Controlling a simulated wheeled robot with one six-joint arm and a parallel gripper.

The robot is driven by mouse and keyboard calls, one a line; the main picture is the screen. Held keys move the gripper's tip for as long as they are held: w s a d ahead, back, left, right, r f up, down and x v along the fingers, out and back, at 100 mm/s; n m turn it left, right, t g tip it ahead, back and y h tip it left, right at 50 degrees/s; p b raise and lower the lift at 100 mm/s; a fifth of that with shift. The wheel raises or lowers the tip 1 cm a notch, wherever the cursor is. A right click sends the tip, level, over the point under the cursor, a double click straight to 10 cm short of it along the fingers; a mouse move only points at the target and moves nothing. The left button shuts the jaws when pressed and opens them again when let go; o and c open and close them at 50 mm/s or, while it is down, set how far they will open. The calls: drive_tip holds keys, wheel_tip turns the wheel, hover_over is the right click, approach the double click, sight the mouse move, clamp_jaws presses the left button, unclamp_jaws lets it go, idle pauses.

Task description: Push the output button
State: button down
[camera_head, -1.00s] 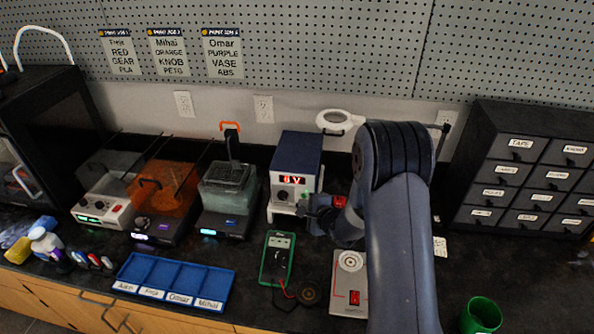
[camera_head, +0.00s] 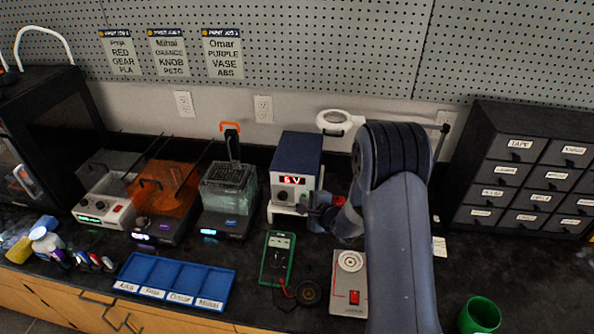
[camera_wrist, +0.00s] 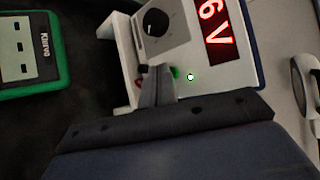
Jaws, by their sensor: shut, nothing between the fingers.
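The power supply (camera_head: 295,170) is a blue box with a white front on the bench. Its red display (camera_wrist: 218,28) reads 6 V in the wrist view, with a black knob (camera_wrist: 156,22) beside it. A small green-lit spot (camera_wrist: 190,77) glows on the panel; I cannot tell whether it is the output button or a lamp. Green and red parts show partly behind my gripper (camera_wrist: 157,72). My gripper is shut and empty, its tips right at the panel's lower part. Contact cannot be told. In the head view my gripper (camera_head: 312,205) is at the supply's front.
A green multimeter (camera_head: 278,258) lies in front of the supply. A white box with a red switch (camera_head: 354,297) is near my arm. A blue labelled tray (camera_head: 175,280), a clear-lidded machine (camera_head: 228,195) and a green cup (camera_head: 481,315) stand around. A magnifier (camera_head: 333,122) is behind.

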drive_tip(key=shift+w, duration=0.1)
idle(0.3)
drive_tip(key=shift+s+a, duration=0.1)
drive_tip(key=shift+s, duration=0.5)
drive_tip(key=s+a+b, duration=0.1)
drive_tip(key=s, duration=0.5)
drive_tip(key=c, duration=2.1)
unclamp_jaws()
drive_tip(key=shift+c, duration=0.2)
